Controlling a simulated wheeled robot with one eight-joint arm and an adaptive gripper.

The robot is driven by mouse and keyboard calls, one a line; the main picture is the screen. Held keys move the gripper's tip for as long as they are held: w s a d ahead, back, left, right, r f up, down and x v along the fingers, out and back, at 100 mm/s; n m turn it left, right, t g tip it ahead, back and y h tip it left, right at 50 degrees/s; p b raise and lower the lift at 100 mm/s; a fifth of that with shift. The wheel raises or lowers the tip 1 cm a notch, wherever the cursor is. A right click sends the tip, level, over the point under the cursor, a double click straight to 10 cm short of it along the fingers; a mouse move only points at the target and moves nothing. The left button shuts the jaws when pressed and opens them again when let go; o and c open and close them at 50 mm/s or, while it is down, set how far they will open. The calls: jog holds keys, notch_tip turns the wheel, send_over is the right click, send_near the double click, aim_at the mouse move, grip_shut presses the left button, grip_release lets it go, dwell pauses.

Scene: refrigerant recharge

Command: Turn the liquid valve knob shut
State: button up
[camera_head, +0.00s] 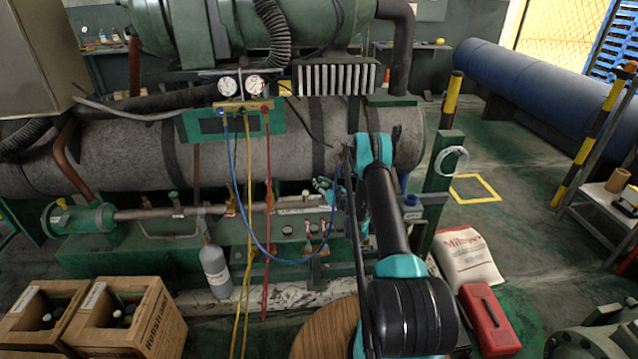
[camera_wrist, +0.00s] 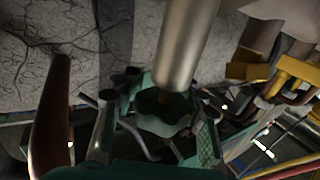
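A dark green knob with a scalloped rim (camera_wrist: 163,113) shows in the middle of the wrist view, at the end of a grey metal cylinder (camera_wrist: 187,45). I take it to be the liquid valve knob. My gripper (camera_wrist: 155,135) has one finger left of the knob and one right of it. A gap shows at the left finger; whether the right finger touches is unclear. In the head view my gripper (camera_head: 326,187) is at the pipe line in front of the large grey tank, beside my arm. The knob cannot be made out there.
The gauge manifold (camera_head: 242,103) hangs on the grey tank (camera_head: 95,160), with blue, yellow and red hoses (camera_head: 266,205) hanging left of my gripper. A grey bottle (camera_head: 215,268) and cardboard boxes (camera_head: 135,315) stand lower left. A red case (camera_head: 489,320) lies right of my arm.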

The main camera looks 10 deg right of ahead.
jog(key=shift+o, duration=1.4)
jog(key=shift+a+n+y, duration=0.1)
jog(key=shift+n+y, duration=0.2)
jog(key=shift+y, duration=0.1)
